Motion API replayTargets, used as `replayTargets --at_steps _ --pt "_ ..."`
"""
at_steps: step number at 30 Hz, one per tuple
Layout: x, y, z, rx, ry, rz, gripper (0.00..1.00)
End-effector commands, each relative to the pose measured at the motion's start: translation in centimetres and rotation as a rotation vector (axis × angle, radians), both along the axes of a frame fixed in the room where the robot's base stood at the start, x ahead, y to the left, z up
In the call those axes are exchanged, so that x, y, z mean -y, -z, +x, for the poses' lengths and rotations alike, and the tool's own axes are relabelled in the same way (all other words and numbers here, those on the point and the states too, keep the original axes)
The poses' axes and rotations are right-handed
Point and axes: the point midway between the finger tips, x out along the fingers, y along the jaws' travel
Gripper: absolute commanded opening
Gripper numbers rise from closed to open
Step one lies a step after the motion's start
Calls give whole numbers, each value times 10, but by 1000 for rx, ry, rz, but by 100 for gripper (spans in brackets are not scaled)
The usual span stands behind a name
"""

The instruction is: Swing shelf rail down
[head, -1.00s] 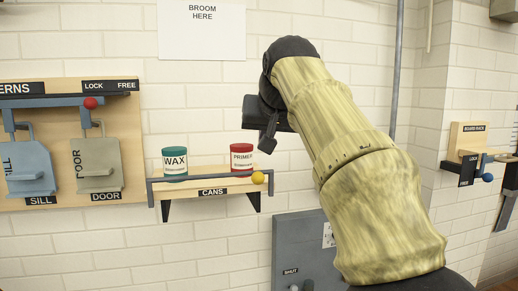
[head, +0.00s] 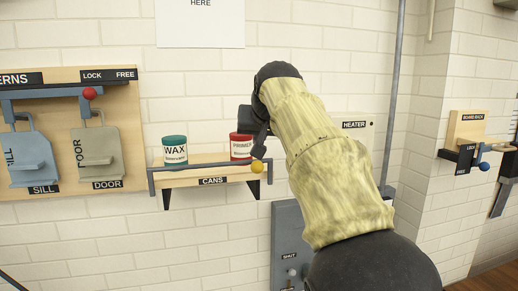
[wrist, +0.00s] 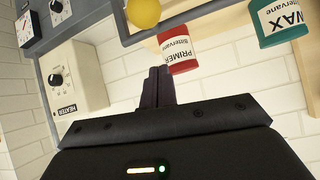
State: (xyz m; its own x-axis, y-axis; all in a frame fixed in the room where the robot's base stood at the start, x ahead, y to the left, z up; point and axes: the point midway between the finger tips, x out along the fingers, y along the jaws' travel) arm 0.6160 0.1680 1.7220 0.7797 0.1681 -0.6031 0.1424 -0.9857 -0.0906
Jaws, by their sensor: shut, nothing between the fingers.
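The knob also shows at the top of the wrist view (wrist: 143,12). My gripper (head: 257,150) is just above the knob in the head view, partly hidden by my arm. In the wrist view its fingers (wrist: 158,82) are shut and empty, below the knob and apart from it, pointing close to the red PRIMER can (wrist: 180,52).
The green WAX can (head: 174,150) stands on the shelf's left. A grey vertical pipe (head: 393,90) stands right of my arm.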

Motion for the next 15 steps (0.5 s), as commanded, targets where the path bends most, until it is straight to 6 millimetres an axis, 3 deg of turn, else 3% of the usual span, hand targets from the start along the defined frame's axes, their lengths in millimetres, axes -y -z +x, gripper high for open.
replayTargets --at_steps 3,15 --pt "-4 11 17 -4 0 -2 0" --pt "-2 30 -12 -1 -2 1 0"
